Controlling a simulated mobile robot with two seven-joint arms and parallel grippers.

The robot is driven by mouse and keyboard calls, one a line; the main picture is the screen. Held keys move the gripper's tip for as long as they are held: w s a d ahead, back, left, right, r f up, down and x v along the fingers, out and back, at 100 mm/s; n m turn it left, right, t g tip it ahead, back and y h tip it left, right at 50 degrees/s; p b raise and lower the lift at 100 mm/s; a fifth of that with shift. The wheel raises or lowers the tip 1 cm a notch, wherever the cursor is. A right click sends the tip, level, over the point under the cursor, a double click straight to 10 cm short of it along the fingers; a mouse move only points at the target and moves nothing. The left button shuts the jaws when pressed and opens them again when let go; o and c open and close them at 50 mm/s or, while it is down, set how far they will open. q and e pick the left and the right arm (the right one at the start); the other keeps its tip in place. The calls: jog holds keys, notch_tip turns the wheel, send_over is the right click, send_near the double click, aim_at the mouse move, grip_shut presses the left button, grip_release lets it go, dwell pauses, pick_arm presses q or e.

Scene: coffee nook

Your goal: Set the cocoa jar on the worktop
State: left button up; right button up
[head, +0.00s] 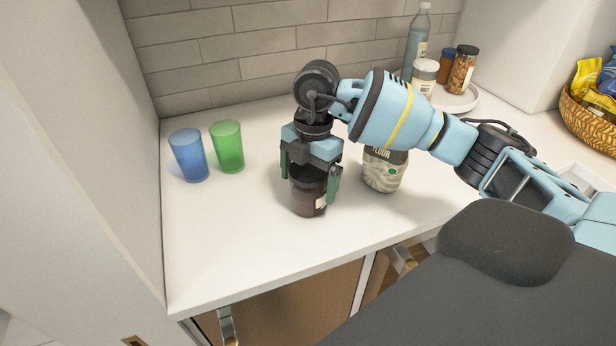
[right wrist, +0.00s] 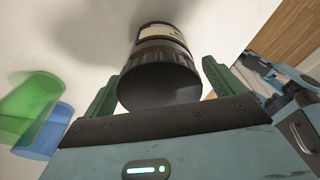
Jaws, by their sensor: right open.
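The cocoa jar (head: 306,198) is dark brown with a black lid and a pale label. It stands upright on the white worktop (head: 240,220), near the front middle. My right gripper (head: 312,182) comes down over it from above, with a green finger on each side of the jar. In the right wrist view the jar's black lid (right wrist: 158,75) sits between the two green fingers (right wrist: 160,85), with visible gaps, so the gripper is open around it. My left gripper is not in view.
A blue cup (head: 188,156) and a green cup (head: 228,147) stand left of the jar. A flour bag (head: 383,172) is close on its right. A round tray (head: 462,101) with jars and a bottle (head: 416,45) is at the back right. A snack basket (head: 590,118) stands far right.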

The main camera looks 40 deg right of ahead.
jog(key=r, duration=0.4)
jog(key=d+r, duration=0.1)
jog(key=r, duration=0.7)
jog(key=shift+w+d+r+p, duration=0.1)
jog(key=shift+w+d+p, duration=0.1)
jog(key=shift+p, duration=0.15)
